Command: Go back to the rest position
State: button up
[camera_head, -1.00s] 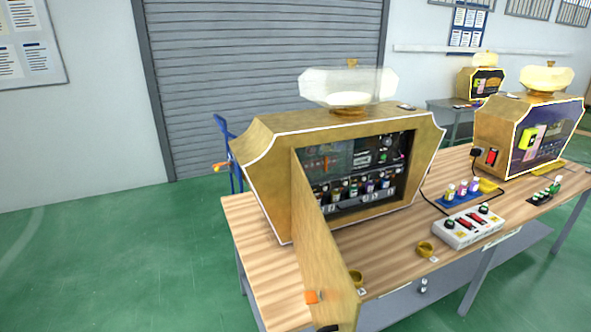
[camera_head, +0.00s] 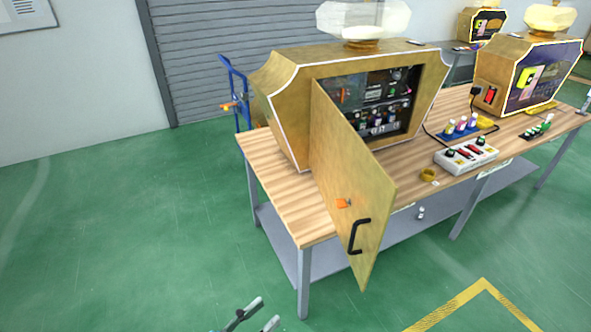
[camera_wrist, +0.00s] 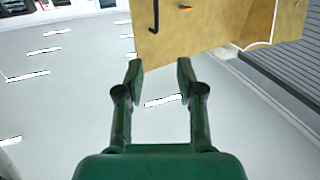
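My gripper (camera_wrist: 159,75) is open and empty in the wrist view, its two green fingers spread apart with bare background between them. In the head view only its grey fingertips (camera_head: 258,313) show at the bottom edge, in front of the table and apart from it. The gold vending machine (camera_head: 288,82) stands on the wooden table with its door (camera_head: 352,190) swung open toward me. The door has a black handle (camera_head: 357,237) and an orange latch (camera_head: 343,203). The door also shows at the top of the wrist view (camera_wrist: 200,30), beyond the fingers.
The open door juts past the front edge of the wooden table (camera_head: 285,205). A white control box (camera_head: 467,156), a blue tray (camera_head: 459,132) with bottles and a second machine (camera_head: 500,70) stand to the right. Green floor (camera_head: 110,230) is free at the left and front.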

jog(key=w+d+f+n+y, duration=0.2)
jog(key=d+f+n+y, duration=0.65)
jog(key=d+f, duration=0.75)
jog(key=s+d+f+n+y, duration=0.2)
jog(key=s+d+f+n, duration=0.2)
jog(key=s+f, duration=0.2)
jog(key=s+d+r+g+y, duration=0.1)
jog(key=s+d+y, duration=0.2)
jog(key=s, duration=0.9)
jog(key=s+d+r+m+t, duration=0.2)
jog(key=s+r+m+t, duration=0.1)
jog(key=s+r, duration=0.7)
notch_tip(320, 180, up, 4)
jog(key=shift+d+f+m+h, duration=0.1)
jog(key=shift+d+m+h, duration=0.05)
jog(key=shift+m+h, duration=0.25)
jog(key=shift+w, duration=0.15)
